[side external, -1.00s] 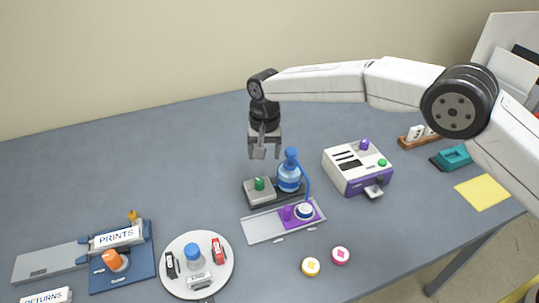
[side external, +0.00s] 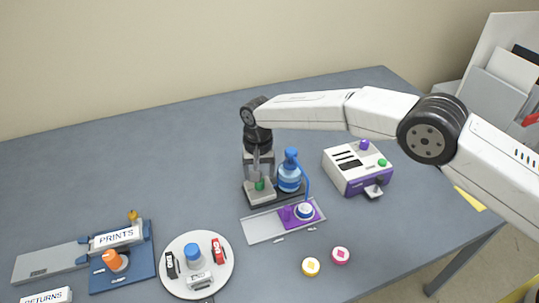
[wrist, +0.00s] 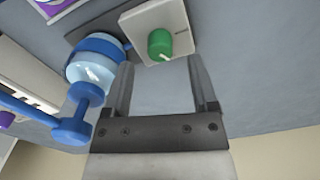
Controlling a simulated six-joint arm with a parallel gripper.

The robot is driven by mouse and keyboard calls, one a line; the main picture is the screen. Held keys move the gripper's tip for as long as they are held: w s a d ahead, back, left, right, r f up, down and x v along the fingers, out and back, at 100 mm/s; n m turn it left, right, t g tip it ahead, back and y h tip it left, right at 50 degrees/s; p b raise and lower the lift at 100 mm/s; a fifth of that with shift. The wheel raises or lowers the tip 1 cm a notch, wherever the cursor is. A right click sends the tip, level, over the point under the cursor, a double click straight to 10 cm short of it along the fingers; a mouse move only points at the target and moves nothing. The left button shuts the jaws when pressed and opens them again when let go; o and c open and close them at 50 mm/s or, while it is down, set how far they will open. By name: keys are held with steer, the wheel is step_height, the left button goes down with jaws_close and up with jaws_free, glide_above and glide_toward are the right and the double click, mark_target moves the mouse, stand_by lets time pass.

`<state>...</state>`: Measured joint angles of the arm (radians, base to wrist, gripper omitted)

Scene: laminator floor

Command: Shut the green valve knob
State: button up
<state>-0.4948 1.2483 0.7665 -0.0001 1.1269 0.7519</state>
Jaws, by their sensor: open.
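The green valve knob (side external: 259,185) sits on a light grey block (side external: 262,196) on a dark base beside a blue bottle (side external: 289,177). In the wrist view the green knob (wrist: 160,44) has a pale mark line on its top and lies just beyond the fingertips. My gripper (side external: 258,178) is open, pointing down at the knob from above and behind. In the wrist view the two fingers of my gripper (wrist: 163,68) are spread with an empty gap. I cannot tell whether a finger touches the knob.
The blue bottle (wrist: 97,62) with its blue tube stands close beside the gripper. A purple and grey slide tray (side external: 262,228) lies in front. A white-purple machine (side external: 357,168) is to the right. A white round plate (side external: 226,262) lies front left. The table behind is clear.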

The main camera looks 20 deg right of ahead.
steer(key=shift+f, duration=1.65)
jaws_close()
